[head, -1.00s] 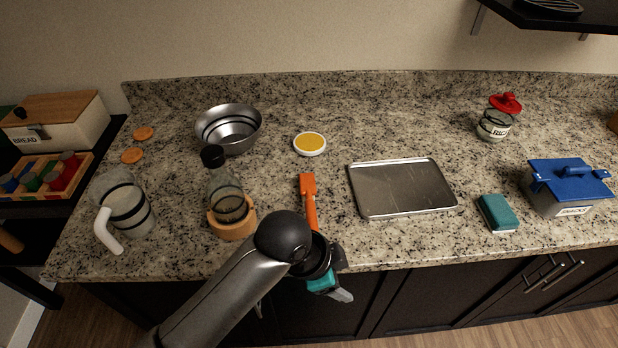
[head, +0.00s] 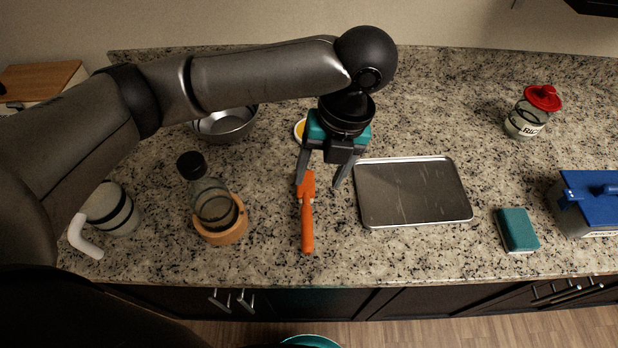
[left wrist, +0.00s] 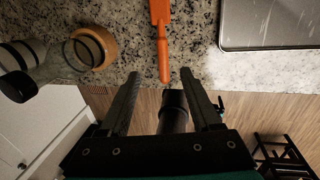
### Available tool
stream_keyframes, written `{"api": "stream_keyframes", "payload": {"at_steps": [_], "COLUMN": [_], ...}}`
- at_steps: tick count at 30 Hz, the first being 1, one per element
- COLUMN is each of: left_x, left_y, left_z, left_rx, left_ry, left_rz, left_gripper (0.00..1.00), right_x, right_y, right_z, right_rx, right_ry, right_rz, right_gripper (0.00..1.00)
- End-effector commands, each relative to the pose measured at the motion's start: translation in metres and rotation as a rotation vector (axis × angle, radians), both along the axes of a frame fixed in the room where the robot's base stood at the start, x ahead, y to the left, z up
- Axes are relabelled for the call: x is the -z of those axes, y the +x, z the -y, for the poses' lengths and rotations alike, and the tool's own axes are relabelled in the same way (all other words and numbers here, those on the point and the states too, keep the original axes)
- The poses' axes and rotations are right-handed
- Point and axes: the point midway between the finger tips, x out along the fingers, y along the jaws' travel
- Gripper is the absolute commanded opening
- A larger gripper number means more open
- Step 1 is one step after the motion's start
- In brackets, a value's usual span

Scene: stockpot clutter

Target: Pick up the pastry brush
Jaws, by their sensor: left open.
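The orange pastry brush (head: 307,225) lies on the granite counter, left of the metal tray, its wider end toward the wall and its handle toward the front edge. In the left wrist view the brush (left wrist: 162,45) shows beyond the fingertips, its handle end nearest them. My left gripper (head: 319,185) is open and empty, pointing down around the brush's wider end in the head view, apparently above it. Its fingers (left wrist: 160,73) are spread in the left wrist view. How far above the brush it is, I cannot tell. My right gripper is not in view.
The metal tray (head: 412,195) lies right of the brush. A bottle (head: 213,203) in a wooden ring (head: 222,236) stands left. My arm partly covers a metal bowl (head: 226,125) and a yellow-topped dish (head: 299,130). A teal sponge (head: 517,229) lies farther right.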

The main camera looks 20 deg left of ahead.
Motion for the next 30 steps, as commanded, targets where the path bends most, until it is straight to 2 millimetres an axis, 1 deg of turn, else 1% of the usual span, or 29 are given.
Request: {"api": "stream_keyframes", "payload": {"at_steps": [2, 4, 12, 15, 23, 28, 30], "left_x": [0.005, 0.016, 0.072, 0.086, 0.105, 0.132, 0.14], "left_y": [0.0, -0.001, -0.004, -0.005, -0.005, -0.005, -0.005], "left_z": [-0.004, -0.006, -0.016, -0.018, -0.02, -0.019, -0.021], "left_rx": [0.009, 0.011, 0.008, 0.008, 0.009, 0.008, 0.009], "left_ry": [0.01, 0.013, 0.009, 0.008, 0.009, 0.009, 0.009], "left_rz": [-0.006, -0.009, -0.008, -0.006, -0.005, -0.007, -0.005], "left_gripper": [0.65, 0.65, 0.65, 0.65, 0.65, 0.65, 0.65], "right_x": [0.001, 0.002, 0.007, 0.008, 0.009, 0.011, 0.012], "right_y": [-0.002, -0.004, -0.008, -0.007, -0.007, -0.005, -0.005], "right_z": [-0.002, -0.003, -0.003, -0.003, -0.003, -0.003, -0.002], "right_rx": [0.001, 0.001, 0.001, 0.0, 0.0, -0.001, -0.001], "right_ry": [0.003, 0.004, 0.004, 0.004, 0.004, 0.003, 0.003], "right_rz": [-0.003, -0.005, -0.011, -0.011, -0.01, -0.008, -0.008], "right_gripper": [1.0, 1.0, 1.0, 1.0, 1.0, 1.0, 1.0]}}
